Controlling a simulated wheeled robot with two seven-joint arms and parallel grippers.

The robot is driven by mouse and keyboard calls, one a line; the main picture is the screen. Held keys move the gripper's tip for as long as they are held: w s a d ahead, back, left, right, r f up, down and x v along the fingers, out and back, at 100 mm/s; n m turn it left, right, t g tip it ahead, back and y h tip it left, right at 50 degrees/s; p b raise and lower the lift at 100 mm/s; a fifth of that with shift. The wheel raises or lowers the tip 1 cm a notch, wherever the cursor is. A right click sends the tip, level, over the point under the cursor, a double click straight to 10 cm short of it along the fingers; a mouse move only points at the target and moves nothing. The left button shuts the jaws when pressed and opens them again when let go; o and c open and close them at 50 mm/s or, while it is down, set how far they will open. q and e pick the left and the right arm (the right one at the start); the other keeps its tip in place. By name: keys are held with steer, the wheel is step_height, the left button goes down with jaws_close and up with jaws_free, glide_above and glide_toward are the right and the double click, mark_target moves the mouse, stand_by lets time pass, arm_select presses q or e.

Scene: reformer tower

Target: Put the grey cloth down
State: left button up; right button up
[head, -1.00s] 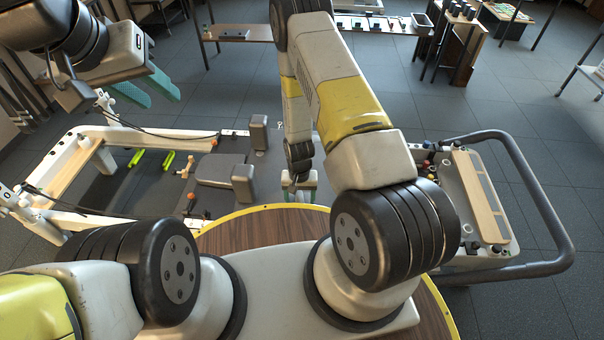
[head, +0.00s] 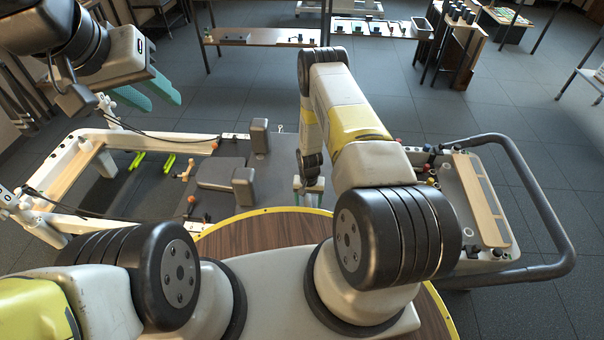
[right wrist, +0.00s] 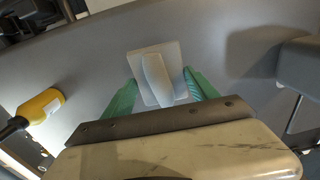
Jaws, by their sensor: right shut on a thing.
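The grey cloth (right wrist: 156,72) shows in the right wrist view as a small pale square with a raised fold in its middle. The teal fingers of my right gripper (right wrist: 160,92) are shut on that fold. A smooth grey surface (right wrist: 90,65) lies below; I cannot tell whether the cloth touches it. In the head view my right gripper (head: 309,190) hangs beyond the round wooden top's far edge, and the cloth cannot be made out there. My left gripper (head: 148,92) is at the upper left, its teal fingers apart and empty.
A yellow bottle-like thing (right wrist: 40,106) with a dark neck lies left of the cloth in the right wrist view. A white reformer frame (head: 75,160) with grey padded blocks (head: 243,186) stands left of my right gripper. A cart with a dark rail (head: 535,195) stands at right.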

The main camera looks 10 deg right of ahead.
mark_target(309, 203)
steer(key=shift+w+d+f, duration=0.1)
steer(key=shift+w+d, duration=0.15)
steer(key=shift+w, duration=0.45)
steer(key=shift+w+d+f, duration=0.1)
steer(key=shift+w+f, duration=0.1)
steer(key=shift+f, duration=1.55)
steer(key=shift+f, duration=0.15)
steer(key=o, duration=1.3)
